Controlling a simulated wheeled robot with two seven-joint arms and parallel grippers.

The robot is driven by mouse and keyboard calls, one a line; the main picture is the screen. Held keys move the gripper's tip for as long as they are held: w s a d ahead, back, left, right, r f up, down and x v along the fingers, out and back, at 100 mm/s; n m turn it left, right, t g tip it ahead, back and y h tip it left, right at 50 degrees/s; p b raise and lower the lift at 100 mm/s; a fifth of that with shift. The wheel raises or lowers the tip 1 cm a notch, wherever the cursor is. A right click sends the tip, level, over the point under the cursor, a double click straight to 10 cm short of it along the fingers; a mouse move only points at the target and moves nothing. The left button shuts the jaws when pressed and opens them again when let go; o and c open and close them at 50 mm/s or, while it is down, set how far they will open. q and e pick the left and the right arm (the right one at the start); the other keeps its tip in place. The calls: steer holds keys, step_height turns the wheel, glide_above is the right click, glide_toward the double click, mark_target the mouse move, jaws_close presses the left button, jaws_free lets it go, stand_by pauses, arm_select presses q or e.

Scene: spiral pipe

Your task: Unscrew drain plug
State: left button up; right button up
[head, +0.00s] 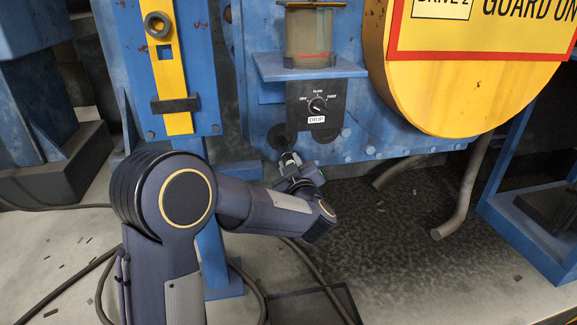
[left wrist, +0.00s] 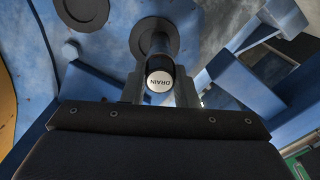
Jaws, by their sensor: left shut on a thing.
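The drain plug (left wrist: 160,80) shows in the left wrist view as a dark cylinder with a round white end marked DRAIN. It stands out from a dark round flange (left wrist: 154,38) on the blue housing. My left gripper (left wrist: 161,90) has one finger on each side of the plug and is shut on it. In the head view my left gripper (head: 291,161) is at the lower edge of the blue machine, below the dial panel. The plug is hard to make out there, behind the gripper. My right gripper is not in view.
A yellow round guard (head: 450,85) is to the right. Grey pipes (head: 465,190) bend down to the floor. Dark stained floor (head: 385,255) lies below.

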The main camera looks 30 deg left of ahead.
arm_select(q)
steer(key=n+b, duration=0.1)
steer(key=n, duration=2.3)
steer(key=shift+b, duration=0.35)
steer(key=o, duration=0.8)
steer(key=shift+c, duration=0.2)
